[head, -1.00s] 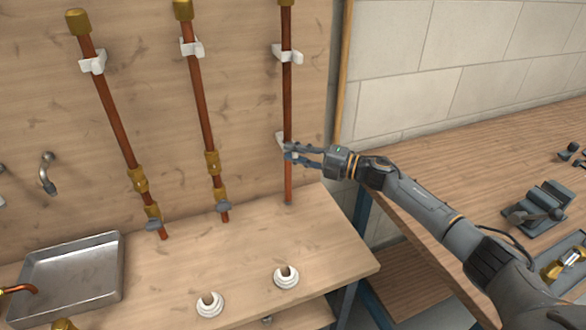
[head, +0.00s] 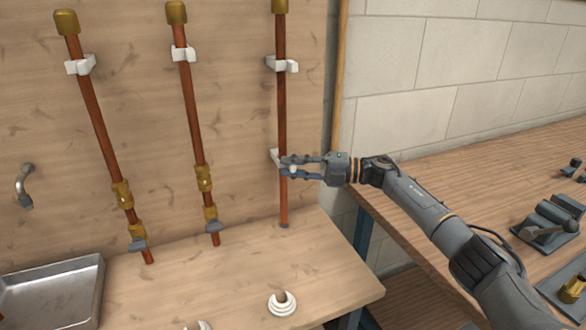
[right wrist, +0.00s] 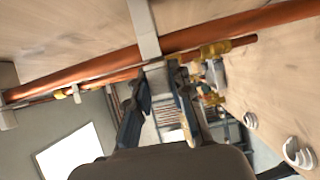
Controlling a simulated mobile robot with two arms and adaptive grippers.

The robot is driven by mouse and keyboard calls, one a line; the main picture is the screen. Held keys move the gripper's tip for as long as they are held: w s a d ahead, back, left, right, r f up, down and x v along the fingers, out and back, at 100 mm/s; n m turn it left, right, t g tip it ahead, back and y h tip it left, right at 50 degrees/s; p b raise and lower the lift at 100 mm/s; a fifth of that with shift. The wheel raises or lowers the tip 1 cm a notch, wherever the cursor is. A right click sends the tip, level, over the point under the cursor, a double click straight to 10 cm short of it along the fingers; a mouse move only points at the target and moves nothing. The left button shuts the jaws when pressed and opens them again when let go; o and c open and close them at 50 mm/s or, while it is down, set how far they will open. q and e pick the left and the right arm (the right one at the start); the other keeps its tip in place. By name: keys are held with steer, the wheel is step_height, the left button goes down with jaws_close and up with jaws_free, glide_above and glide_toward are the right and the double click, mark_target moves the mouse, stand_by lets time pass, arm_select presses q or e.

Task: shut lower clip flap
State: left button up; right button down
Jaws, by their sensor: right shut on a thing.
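The right copper pipe (head: 282,110) stands upright against the wooden back board. Its lower white clip (head: 275,156) shows at the pipe's left side, partly hidden by my right gripper (head: 289,167). In the right wrist view the white clip (right wrist: 148,45) crosses the pipe, and its pale flap (right wrist: 154,74) reaches down between the fingers. My right gripper is shut on the flap, with its fingers coming from the right across the front of the pipe. How far the flap stands from its closed place is hard to tell. My left gripper is out of view.
An upper white clip (head: 283,64) holds the same pipe. Two more copper pipes with brass fittings stand to the left. A metal tray (head: 50,290) and a white fitting (head: 282,303) are on the bench. A vise (head: 548,225) sits on the right bench.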

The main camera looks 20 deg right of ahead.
steer(key=c, duration=1.2)
jaws_free()
steer(key=shift+a, duration=0.1)
steer(key=v, duration=1.2)
